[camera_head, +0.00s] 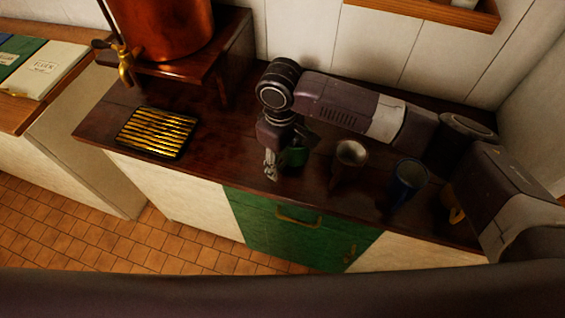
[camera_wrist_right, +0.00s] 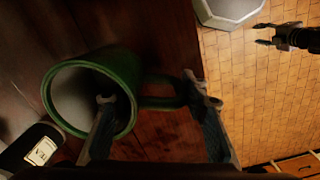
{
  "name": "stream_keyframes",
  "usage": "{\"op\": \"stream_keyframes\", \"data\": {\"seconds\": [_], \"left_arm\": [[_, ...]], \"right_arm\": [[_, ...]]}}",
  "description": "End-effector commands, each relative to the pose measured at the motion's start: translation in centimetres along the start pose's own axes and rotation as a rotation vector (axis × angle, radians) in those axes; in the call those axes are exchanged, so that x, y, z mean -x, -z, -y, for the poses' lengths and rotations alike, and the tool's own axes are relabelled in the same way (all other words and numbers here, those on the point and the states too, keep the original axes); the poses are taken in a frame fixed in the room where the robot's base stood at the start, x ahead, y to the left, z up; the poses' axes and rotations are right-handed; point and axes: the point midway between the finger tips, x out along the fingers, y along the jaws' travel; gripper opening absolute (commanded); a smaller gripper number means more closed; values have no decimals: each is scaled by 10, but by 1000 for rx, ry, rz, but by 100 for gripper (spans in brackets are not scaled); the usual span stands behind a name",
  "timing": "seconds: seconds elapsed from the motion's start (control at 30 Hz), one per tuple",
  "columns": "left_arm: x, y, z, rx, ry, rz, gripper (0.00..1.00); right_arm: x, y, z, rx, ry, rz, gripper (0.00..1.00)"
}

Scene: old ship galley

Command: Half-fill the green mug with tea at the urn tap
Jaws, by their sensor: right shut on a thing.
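The green mug (camera_head: 295,157) is on or just above the dark wooden counter, partly hidden behind my right gripper (camera_head: 271,168). In the right wrist view the mug (camera_wrist_right: 122,80) shows a pale inside with no tea visible. My right gripper (camera_wrist_right: 155,108) is shut on it, one finger inside the rim and the other outside by the handle. The copper urn (camera_head: 165,28) stands on a wooden stand at the back left, with a brass tap (camera_head: 125,65) on its left front. My left gripper (camera_wrist_right: 264,35) shows in the wrist view, fingers apart and empty, above the floor.
A drip tray with brass-coloured slats (camera_head: 157,132) lies on the counter (camera_head: 215,165) before the urn. A grey cup (camera_head: 351,153), a blue mug (camera_head: 408,176) and a yellow mug (camera_head: 454,214) stand to the right, near my right arm. Counter between tray and green mug is clear.

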Motion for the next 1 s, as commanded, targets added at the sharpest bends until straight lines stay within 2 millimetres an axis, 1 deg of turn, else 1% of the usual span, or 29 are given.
{"op": "stream_keyframes", "data": {"seconds": [0.17,0.4,0.5,0.6,0.7,0.8,1.0], "left_arm": [[-9,-1,0,0,0,0,40],[-22,-2,-1,0,0,0,40],[-25,-2,-1,0,0,0,40],[-28,-3,-1,0,-1,0,40],[-26,-2,-1,0,-1,0,40],[-26,-2,-1,0,-1,0,40],[-26,-2,-1,0,-1,0,40]], "right_arm": [[37,2,-1,2,-3,-7,4],[109,2,-1,2,-4,-8,4],[135,1,0,2,-3,-6,4],[156,1,0,1,-3,-5,4],[171,1,-2,-1,-4,-3,4],[179,0,-1,0,-3,-2,4],[184,0,0,0,0,-1,4]]}}
